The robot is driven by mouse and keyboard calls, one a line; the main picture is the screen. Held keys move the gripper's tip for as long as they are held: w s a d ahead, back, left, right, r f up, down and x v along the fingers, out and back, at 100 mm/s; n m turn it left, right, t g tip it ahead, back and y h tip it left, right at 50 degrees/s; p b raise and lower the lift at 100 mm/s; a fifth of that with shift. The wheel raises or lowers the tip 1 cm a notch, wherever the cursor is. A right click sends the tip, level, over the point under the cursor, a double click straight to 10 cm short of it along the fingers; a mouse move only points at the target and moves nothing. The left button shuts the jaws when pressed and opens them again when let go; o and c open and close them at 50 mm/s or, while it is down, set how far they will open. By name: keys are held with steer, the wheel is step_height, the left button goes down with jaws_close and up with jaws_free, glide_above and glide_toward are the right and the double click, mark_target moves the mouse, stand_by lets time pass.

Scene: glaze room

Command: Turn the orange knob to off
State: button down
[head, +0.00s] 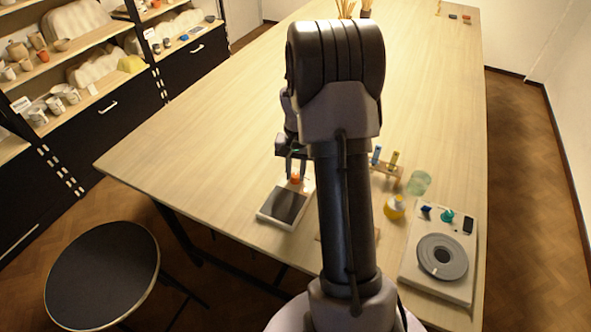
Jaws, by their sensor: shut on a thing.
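The orange knob (295,179) is small and sits on the back part of a flat white device with a dark square plate (285,206), near the table's front edge. The knob's lower part shows between and below the fingers. Its pointer and any off mark are too small to read. My arm covers the area just right of the device.
Right of my arm stand a rack with coloured tubes (387,168), a yellow-orange container (395,207), a green glass (418,183) and a white device with a round grey plate (442,257), blue and teal knobs. A black stool (102,274) stands front left. The table's left side is clear.

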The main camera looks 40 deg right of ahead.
mark_target(297, 174)
steer(key=n+p, duration=0.2)
steer(key=n, duration=0.2)
steer(key=shift+r+n, duration=0.15)
steer(key=shift+n, duration=0.15)
steer(key=shift+n+p, duration=0.8)
steer(key=shift+n, duration=1.5)
steer(key=c, duration=1.2)
jaws_free()
step_height(297, 174, up, 17)
steer(key=p, duration=0.4)
steer(key=shift+d, duration=0.35)
